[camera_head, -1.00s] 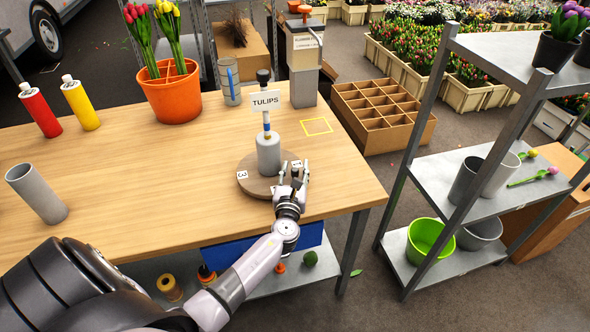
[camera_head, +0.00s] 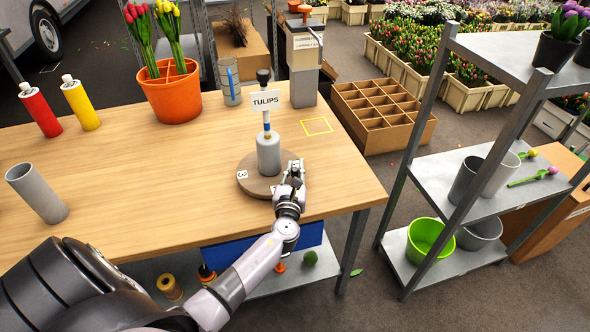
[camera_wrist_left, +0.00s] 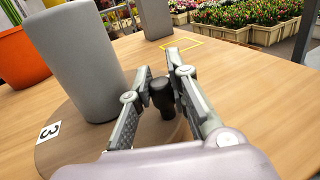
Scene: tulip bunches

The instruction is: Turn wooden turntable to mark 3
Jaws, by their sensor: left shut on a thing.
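The wooden turntable (camera_head: 250,187) is a round disc on the table, with a white tag marked 3 (camera_head: 242,174) at its left edge; the tag also shows in the left wrist view (camera_wrist_left: 49,131). A grey cylinder (camera_head: 268,155) with a "TULIPS" sign (camera_head: 266,100) stands upright on the disc. My left gripper (camera_head: 293,168) is at the disc's right edge. In the left wrist view its fingers (camera_wrist_left: 162,92) are closed around a dark knob (camera_wrist_left: 163,96) on the disc. Another small tag sits by the gripper, partly hidden. My right gripper is not in view.
An orange pot (camera_head: 172,95) with tulips, a red bottle (camera_head: 40,112), a yellow bottle (camera_head: 80,103) and a grey tube (camera_head: 37,193) stand to the left. A yellow square outline (camera_head: 317,126) marks the table's right side. Bare tabletop lies left of the disc.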

